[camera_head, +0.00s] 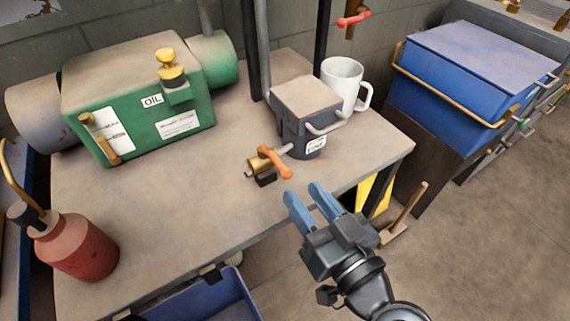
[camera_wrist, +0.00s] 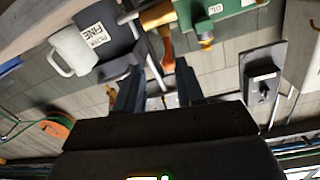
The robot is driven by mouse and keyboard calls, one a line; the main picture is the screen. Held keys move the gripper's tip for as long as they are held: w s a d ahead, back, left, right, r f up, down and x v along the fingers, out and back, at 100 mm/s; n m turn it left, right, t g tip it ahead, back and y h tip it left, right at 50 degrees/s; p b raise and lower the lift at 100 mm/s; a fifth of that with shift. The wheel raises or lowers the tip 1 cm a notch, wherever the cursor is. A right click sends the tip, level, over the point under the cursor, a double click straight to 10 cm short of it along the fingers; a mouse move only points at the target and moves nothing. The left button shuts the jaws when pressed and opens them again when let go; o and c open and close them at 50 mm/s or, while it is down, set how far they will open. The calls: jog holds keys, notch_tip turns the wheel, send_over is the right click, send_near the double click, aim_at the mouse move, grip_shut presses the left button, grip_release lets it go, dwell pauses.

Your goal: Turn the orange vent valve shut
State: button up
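The orange vent valve handle (camera_head: 275,162) sits on a brass valve body (camera_head: 258,165) on the workbench, beside a dark grey canister with a label. In the wrist view the orange handle (camera_wrist: 168,55) hangs from the brass body (camera_wrist: 157,15), partly between my finger tips in the picture. My gripper (camera_head: 304,191) is at the front edge of the bench, to the lower right of the valve. Its two blue fingers are apart with nothing between them. A gap shows between the fingertips and the handle in the head view.
The dark canister (camera_head: 297,130) stands right behind the valve, with a white mug (camera_head: 342,84) behind it. A green oil tank (camera_head: 135,100) is at the back left, a red oil can (camera_head: 75,248) at the front left. The bench middle (camera_head: 190,185) is clear.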

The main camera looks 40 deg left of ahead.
aim_at(276, 159)
jog(key=x, duration=0.3)
jog(key=p+x, duration=0.1)
jog(key=x, duration=0.2)
jog(key=s+r+p+x, duration=0.1)
jog(key=x, duration=0.2)
jog(key=shift+a, duration=0.2)
jog(key=shift+c, duration=0.2)
grip_shut()
